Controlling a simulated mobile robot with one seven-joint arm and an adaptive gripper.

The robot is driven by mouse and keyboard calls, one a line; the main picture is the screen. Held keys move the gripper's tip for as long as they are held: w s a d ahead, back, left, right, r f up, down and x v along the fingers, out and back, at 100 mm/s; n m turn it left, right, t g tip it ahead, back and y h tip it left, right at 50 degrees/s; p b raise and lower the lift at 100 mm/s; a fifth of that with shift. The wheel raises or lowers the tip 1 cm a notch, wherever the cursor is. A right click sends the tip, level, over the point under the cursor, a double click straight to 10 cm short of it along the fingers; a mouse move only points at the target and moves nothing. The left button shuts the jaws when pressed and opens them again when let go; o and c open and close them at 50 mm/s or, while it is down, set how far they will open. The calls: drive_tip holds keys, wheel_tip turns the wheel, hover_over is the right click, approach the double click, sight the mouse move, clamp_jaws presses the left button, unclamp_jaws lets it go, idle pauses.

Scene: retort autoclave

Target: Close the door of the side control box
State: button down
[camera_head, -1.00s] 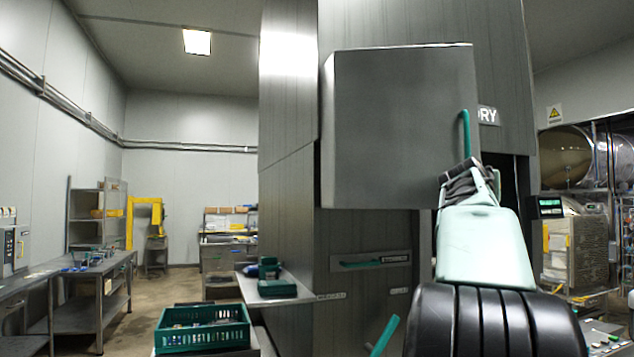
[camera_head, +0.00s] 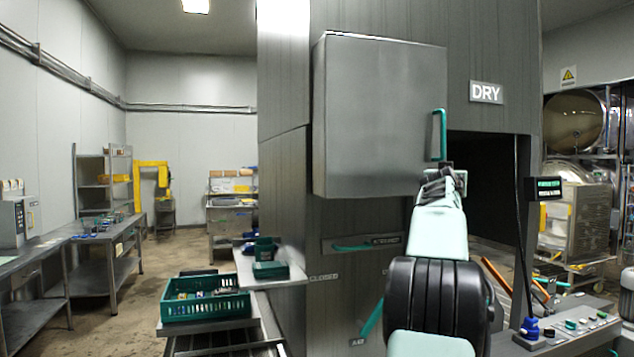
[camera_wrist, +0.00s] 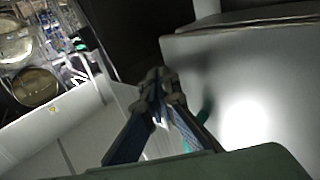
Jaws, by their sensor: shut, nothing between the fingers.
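The side control box (camera_head: 318,125) is a grey metal box on the tall grey machine. Its door (camera_head: 385,115) faces me as a broad flat panel, with a green vertical handle (camera_head: 439,135) near its right edge. The door looks nearly flush, but I cannot tell if a gap is left. My gripper (camera_head: 438,172) is at the door's lower right edge, just below the handle, mostly hidden by my arm. In the wrist view my gripper (camera_wrist: 160,88) has its fingers together and empty, beside the box's pale face (camera_wrist: 245,85); a piece of the green handle (camera_wrist: 207,108) shows behind it.
A DRY sign (camera_head: 486,92) and a dark opening (camera_head: 485,185) are right of the box. A button console (camera_head: 570,328) stands at lower right. A green crate (camera_head: 205,306) and a side shelf (camera_head: 290,272) are at lower left. The floor at left is clear.

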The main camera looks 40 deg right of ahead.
drive_tip(key=shift+w+d+r+p, duration=0.1)
drive_tip(key=shift+w+d+p, duration=0.15)
drive_tip(key=shift+w, duration=0.35)
drive_tip(key=shift+w+d+p, duration=0.15)
drive_tip(key=shift+w+p, duration=0.15)
drive_tip(key=shift+w, duration=0.25)
